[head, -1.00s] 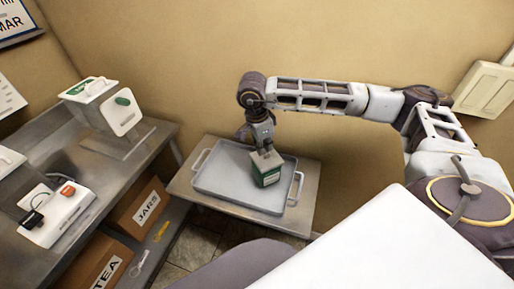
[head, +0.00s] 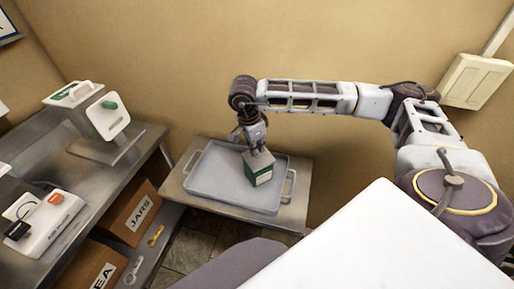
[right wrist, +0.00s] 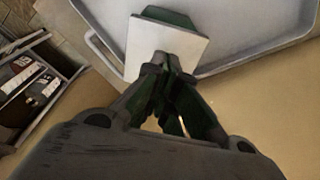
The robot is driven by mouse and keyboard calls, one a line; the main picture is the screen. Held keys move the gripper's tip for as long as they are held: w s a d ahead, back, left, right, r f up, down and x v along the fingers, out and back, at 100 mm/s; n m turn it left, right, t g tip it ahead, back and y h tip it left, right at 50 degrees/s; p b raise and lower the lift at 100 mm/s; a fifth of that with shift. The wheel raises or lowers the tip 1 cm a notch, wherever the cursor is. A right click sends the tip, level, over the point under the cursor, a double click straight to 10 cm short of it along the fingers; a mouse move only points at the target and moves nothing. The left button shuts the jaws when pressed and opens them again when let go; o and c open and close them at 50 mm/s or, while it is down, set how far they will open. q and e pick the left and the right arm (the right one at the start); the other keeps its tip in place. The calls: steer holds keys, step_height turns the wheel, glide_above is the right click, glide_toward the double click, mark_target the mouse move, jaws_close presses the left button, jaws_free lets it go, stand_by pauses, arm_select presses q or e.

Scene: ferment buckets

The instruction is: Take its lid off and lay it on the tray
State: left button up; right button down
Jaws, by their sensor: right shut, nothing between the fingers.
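My left gripper is not in view.
The tray rests on a small table (head: 283,216) against the wall. On the left bench are a white square panel with a green handle (head: 112,122), a white container with a green handle (head: 68,97) and a white unit with black and orange parts (head: 50,221). A JARS carton (head: 133,214) sits below.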

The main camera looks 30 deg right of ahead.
steer(key=shift+s+a+f, duration=0.1)
steer(key=shift+f, duration=0.15)
